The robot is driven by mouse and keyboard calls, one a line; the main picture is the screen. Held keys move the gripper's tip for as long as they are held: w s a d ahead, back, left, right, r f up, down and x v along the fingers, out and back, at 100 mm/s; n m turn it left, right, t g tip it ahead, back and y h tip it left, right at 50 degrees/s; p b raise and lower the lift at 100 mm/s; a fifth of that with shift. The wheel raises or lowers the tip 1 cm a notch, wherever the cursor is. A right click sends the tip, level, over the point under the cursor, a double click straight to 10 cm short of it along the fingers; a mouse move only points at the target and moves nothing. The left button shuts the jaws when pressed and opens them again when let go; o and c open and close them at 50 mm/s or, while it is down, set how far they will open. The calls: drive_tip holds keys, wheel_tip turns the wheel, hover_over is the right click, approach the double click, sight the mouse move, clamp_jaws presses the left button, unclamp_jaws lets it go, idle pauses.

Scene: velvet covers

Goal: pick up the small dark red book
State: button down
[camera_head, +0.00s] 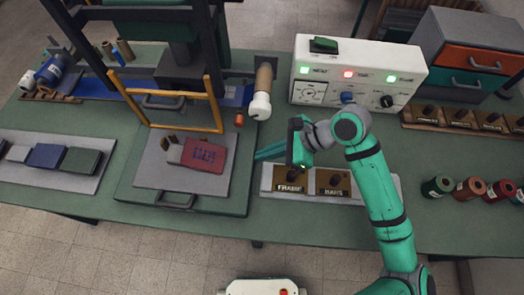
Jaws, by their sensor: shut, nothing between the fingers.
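The small dark red book (204,155) lies flat on a grey plate (150,178) in the left-middle of the table. It has a dark blue mark on its cover, and a pale piece with small brown blocks (172,147) is at its left end. My gripper (262,154) is just right of the plate, its teal fingers pointing left toward the book. The fingers are together and empty, with a gap between them and the book. The wrist hides part of the table behind it.
An orange upright frame (216,103) stands at the plate's back edge, under a dark press frame (218,60). Two labelled brown blocks (333,183) sit on a pale tray below my wrist. A white control box (358,72) stands behind. Several dark books (80,160) lie at left.

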drive_tip(key=x, duration=0.6)
drive_tip(key=shift+a+f, duration=0.2)
drive_tip(key=shift+f, duration=0.05)
drive_tip(key=a, duration=0.3)
drive_tip(key=shift+w+a+f, duration=0.2)
drive_tip(key=shift+a+f, duration=0.05)
drive_tip(key=shift+a, duration=0.35)
drive_tip(key=shift+w+a, duration=0.1)
drive_tip(key=shift+a, duration=0.05)
